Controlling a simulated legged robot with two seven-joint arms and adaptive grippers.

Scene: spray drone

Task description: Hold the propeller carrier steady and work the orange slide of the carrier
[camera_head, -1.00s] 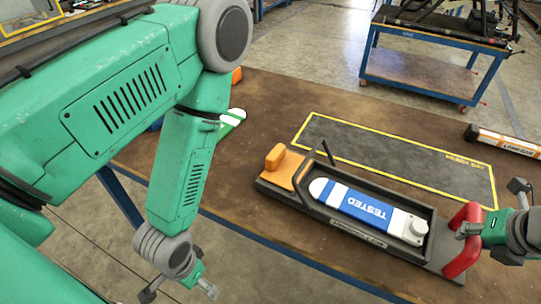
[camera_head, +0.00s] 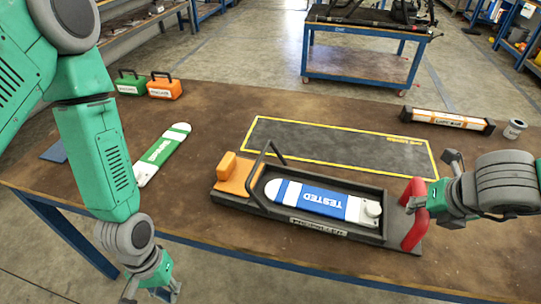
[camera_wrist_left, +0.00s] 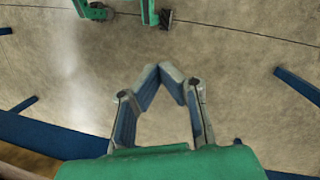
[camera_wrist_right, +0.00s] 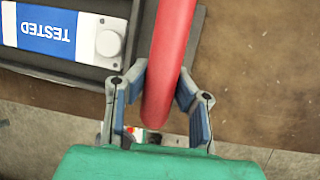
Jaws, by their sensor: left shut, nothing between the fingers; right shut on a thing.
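The propeller carrier (camera_head: 375,237) is a long dark tray lying near the table's front edge. A blue and white propeller marked TESTED (camera_head: 318,200) lies in it. The orange slide (camera_head: 238,176) is at its left end, beside a dark bail (camera_head: 262,178) that stands up. A red handle (camera_head: 415,212) is at the right end. My right gripper (camera_head: 418,204) is shut on the red handle, which also shows between its fingers in the right wrist view (camera_wrist_right: 170,65). My left gripper (camera_head: 152,292) is shut and empty, beyond the table's front edge; its fingertips meet over the floor in the left wrist view (camera_wrist_left: 172,78).
A green and white propeller (camera_head: 162,153) lies left of the carrier. Green (camera_head: 131,83) and orange (camera_head: 165,86) cases stand at the back left. A yellow-edged dark mat (camera_head: 340,143) lies behind the carrier. An orange-labelled tube (camera_head: 448,120) and a small can (camera_head: 514,129) are at the right.

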